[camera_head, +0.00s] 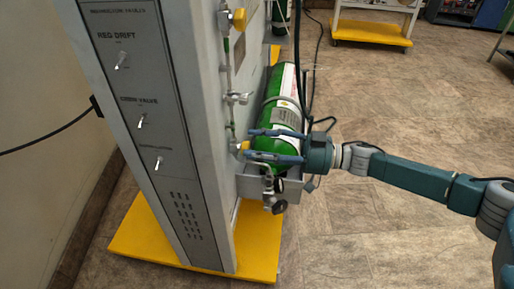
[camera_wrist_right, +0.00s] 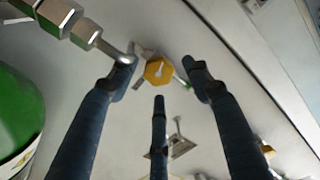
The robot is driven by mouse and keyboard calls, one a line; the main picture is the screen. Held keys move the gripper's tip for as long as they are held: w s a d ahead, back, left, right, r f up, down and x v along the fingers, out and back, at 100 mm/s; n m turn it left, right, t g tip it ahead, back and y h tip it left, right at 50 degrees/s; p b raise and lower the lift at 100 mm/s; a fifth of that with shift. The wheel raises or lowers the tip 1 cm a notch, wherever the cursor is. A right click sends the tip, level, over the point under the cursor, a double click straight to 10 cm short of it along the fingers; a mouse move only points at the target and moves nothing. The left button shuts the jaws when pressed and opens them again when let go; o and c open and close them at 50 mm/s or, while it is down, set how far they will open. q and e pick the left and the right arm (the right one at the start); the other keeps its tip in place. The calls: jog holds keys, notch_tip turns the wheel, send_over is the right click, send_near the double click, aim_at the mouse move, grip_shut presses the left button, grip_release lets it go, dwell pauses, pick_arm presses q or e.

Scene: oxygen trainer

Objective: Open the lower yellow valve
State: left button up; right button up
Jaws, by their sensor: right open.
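The lower yellow valve (camera_head: 240,146) is on the side of the grey cabinet, at the left tips of my right gripper (camera_head: 249,145). The right gripper is open, with its dark blue fingers spread above and below the valve's height. In the right wrist view a yellow hexagonal knob (camera_wrist_right: 158,70) shows between the spread fingertips; it appears to be this valve. I cannot tell whether any finger touches it. The upper yellow valve (camera_head: 239,19) is higher on the same pipe. My left gripper is not in view.
A green gas cylinder (camera_head: 270,104) lies behind and under the gripper fingers, in a grey holder (camera_head: 293,189). A metal fitting (camera_head: 237,98) sits on the pipe above. The cabinet (camera_head: 203,130) stands on a yellow base (camera_head: 258,240). The tiled floor on the right is mostly clear.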

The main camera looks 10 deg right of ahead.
jog(key=shift+c, duration=0.5)
jog(key=c, duration=1)
jog(key=shift+c, duration=0.2)
